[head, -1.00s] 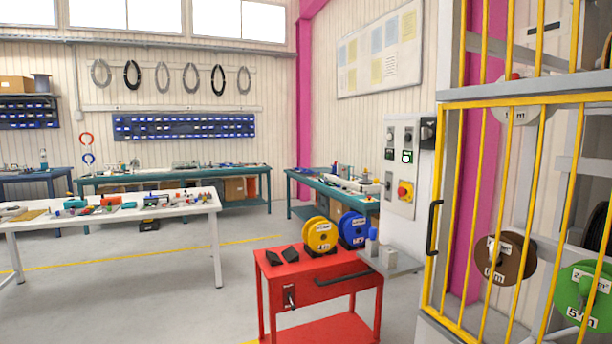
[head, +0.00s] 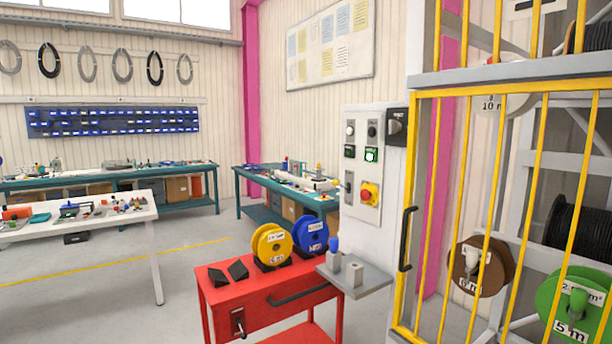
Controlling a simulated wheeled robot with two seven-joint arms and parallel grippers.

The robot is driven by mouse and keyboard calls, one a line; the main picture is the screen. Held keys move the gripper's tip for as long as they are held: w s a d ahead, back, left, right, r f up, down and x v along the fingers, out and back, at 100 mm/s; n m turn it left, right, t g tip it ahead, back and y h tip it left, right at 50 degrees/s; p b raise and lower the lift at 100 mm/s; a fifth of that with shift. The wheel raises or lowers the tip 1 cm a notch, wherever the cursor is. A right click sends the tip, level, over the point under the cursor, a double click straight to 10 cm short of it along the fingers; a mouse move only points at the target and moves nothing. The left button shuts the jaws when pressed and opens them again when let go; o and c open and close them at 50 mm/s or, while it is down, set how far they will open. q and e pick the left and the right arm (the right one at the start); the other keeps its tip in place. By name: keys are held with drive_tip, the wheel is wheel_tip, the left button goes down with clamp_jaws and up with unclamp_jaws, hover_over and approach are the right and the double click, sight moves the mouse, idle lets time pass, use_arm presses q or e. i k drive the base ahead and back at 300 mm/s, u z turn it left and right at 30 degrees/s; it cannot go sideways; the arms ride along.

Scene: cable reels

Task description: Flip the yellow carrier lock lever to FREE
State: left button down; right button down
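I cannot make out a yellow lock lever or a FREE marking. A yellow-barred gate (head: 440,205) with an upright black handle (head: 406,238) stands in front of the reel rack at the right. A dark lever (head: 239,323) on a pale plate is on the front of the red cart. Neither of my grippers is in view.
The red cart (head: 223,290) bears a yellow reel (head: 270,244), a blue reel (head: 311,234) and black wedges. A grey shelf (head: 370,279) juts out below the panel. Brown (head: 466,267) and green (head: 553,297) reels hang behind the bars. Floor at left front is clear.

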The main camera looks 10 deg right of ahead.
sight(335, 182)
drive_tip(key=z, duration=0.3)
drive_tip(key=i, duration=0.65)
drive_tip(key=z, duration=0.95)
drive_tip(key=i, duration=0.35)
drive_tip(key=z, duration=0.45)
